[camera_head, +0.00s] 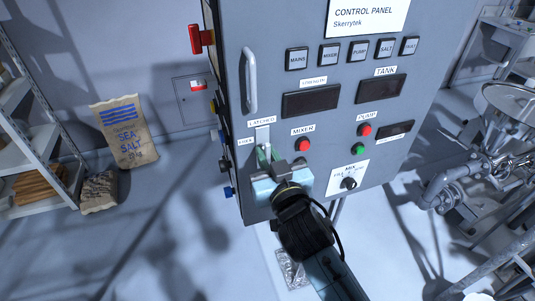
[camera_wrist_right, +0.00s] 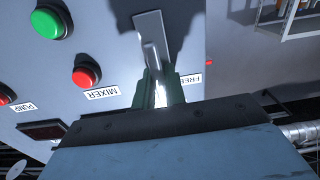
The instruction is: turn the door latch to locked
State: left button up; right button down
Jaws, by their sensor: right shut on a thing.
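The door latch (camera_head: 262,134) is a pale metal piece on the front of the grey control cabinet (camera_head: 233,60), below the door handle. A LATCHED label (camera_head: 262,121) is above it and a FREE label (camera_head: 245,141) is to its left. My right gripper (camera_head: 264,153) reaches up from below and is shut on the latch lever. In the right wrist view, the green fingers (camera_wrist_right: 157,88) are on both sides of the metal lever (camera_wrist_right: 152,58), and the labels appear upside down. The fingers hide part of the lever, so its exact angle is hard to tell. My left gripper is not in view.
The vertical door handle (camera_head: 250,80) stands out above the latch. A red mixer button (camera_head: 303,145) and a selector knob (camera_head: 348,183) are close to the right. A red switch (camera_head: 200,39) juts from the cabinet's left side.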

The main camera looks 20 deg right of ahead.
jog(key=c, duration=1.5)
grip_release()
jog(key=shift+o, duration=0.2)
jog(key=shift+s, duration=0.1)
jog(key=s+b, duration=0.3)
jog(key=s, duration=1)
jog(key=shift+s+d, duration=0.15)
jog(key=shift+d, duration=0.15)
